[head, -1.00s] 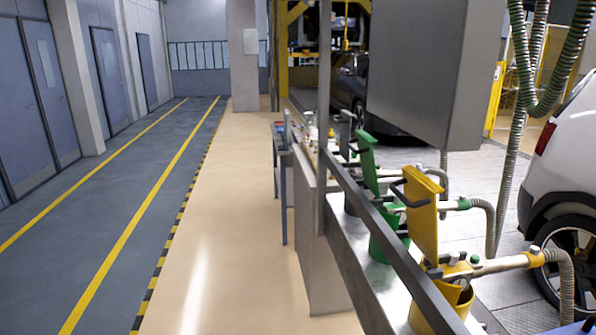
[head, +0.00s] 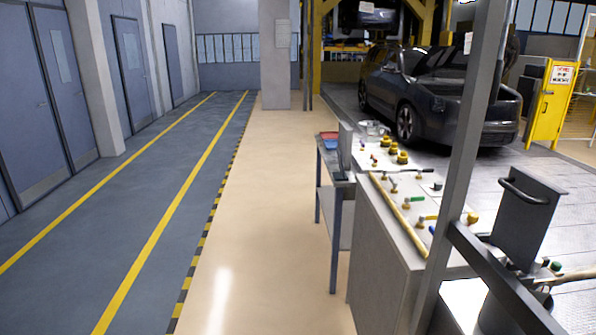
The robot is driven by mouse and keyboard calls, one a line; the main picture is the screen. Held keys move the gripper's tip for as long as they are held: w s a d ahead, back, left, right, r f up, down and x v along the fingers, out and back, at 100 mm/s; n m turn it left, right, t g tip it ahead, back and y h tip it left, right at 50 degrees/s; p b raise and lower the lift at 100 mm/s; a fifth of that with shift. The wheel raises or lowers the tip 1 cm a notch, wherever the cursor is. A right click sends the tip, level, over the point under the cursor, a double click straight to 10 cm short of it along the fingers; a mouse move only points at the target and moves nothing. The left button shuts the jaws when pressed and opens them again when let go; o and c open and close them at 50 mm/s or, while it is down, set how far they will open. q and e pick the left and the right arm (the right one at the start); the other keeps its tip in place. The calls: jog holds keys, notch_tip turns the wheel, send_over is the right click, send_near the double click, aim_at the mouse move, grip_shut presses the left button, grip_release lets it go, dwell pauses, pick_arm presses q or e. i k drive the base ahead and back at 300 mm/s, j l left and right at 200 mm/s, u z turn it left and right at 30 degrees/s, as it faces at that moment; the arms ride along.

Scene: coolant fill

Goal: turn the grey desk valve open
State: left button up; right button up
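The desk (head: 380,240) stands right of centre in the head view, with several small brass valves on its pale top. One valve near the back right of the top seems to have a grey handle (head: 426,171); it is too small to tell how it is turned. Nearby valves have a green handle (head: 417,198), a yellow handle (head: 430,217) and a blue handle, partly hidden by a grey post. Neither of my grippers is in view.
A grey post (head: 462,150) and rail (head: 500,280) stand in front of the desk's right side. A dark grey lidded container (head: 522,222) is at right. A side table (head: 335,220) adjoins the desk. The beige floor (head: 255,230) to the left is clear.

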aim_at(395, 184)
jog(key=i+j, duration=0.1)
jog(key=i, duration=1.15)
jog(key=z, duration=0.05)
